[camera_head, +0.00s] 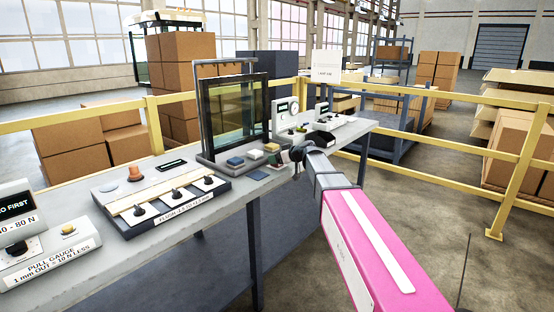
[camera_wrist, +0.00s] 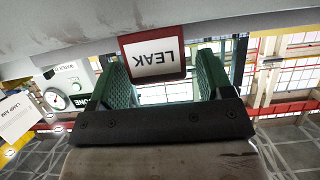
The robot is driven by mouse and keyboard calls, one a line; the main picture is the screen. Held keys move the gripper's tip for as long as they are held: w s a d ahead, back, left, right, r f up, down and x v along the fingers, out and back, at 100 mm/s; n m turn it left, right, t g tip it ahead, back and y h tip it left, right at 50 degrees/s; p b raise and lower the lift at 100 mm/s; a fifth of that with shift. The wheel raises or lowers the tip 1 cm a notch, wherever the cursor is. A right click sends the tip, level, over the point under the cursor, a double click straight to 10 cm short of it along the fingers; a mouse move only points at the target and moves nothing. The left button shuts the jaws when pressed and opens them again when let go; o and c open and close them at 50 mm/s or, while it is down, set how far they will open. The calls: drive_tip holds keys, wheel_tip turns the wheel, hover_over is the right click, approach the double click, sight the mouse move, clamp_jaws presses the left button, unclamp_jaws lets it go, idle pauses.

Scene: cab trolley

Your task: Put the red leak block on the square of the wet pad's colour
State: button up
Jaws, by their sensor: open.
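The red leak block (camera_wrist: 153,58), with a white LEAK label upside down, shows in the wrist view between my gripper's fingers, nearer the left one. My gripper (camera_wrist: 165,75) is open, with green-padded fingers on either side; I cannot tell whether either touches the block. In the head view my gripper (camera_head: 296,153) is over the bench, right of the small pads, and hides much of what lies under it. A blue pad (camera_head: 236,162), a whitish pad (camera_head: 255,154) and a tan pad (camera_head: 271,147) stand before the glass frame. Which is wet is unclear. A flat dark blue square (camera_head: 257,174) lies in front.
The framed glass pane (camera_head: 236,108) stands behind the pads. A sloped panel with black knobs (camera_head: 160,200) is to the left, and a pull gauge (camera_head: 50,248) farther left. A dial instrument (camera_head: 288,114) stands behind my gripper. A yellow rail (camera_head: 440,140) runs behind the bench.

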drive_tip(key=v, duration=1.1)
drive_tip(key=s+d+f+m+g+h, duration=0.2)
drive_tip(key=s+d+f, duration=0.3)
drive_tip(key=s+f, duration=0.4)
drive_tip(key=s+d+f+m+g+h, duration=0.3)
drive_tip(key=s+f, duration=0.6)
drive_tip(key=f, duration=0.3)
drive_tip(key=s+d+f+m+g+h, duration=0.3)
drive_tip(key=s+d+f+m+h, duration=0.2)
drive_tip(key=s+f, duration=0.4)
drive_tip(key=shift+d+f+h, duration=0.4)
drive_tip(key=shift+d+f, duration=0.35)
drive_tip(key=shift+d, duration=0.1)
